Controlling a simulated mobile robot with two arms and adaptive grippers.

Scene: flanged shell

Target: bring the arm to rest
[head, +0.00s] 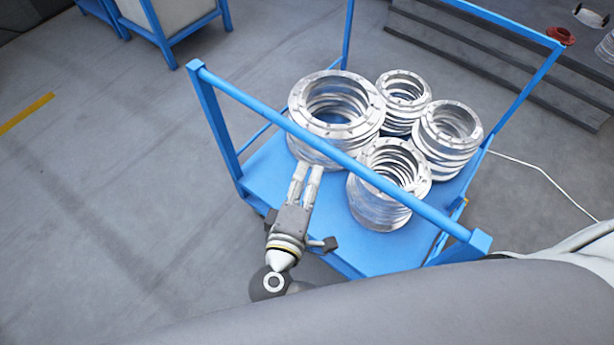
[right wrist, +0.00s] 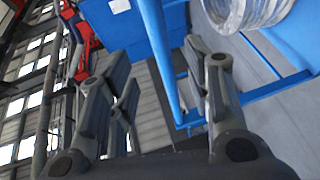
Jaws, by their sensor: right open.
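My right gripper (head: 308,168) is at the near left part of a blue cart (head: 262,172). Its fingers point away from me, towards the largest stack of silver flanged rings (head: 337,128). Fingertips appear close to the stack's lower edge; whether they touch cannot be told. In the right wrist view the gripper (right wrist: 160,70) has its fingers spread wide, with nothing held between them. A blue post (right wrist: 158,50) shows beyond the gap, and part of a silver ring stack (right wrist: 243,10) shows at upper right. My left gripper is out of view.
Three smaller stacks of rings (head: 404,95) (head: 447,132) (head: 385,190) share the cart deck. A blue rail (head: 330,150) crosses just beyond my fingertips in the picture. Grey steps (head: 490,60) lie behind. The floor (head: 110,200) at left is clear.

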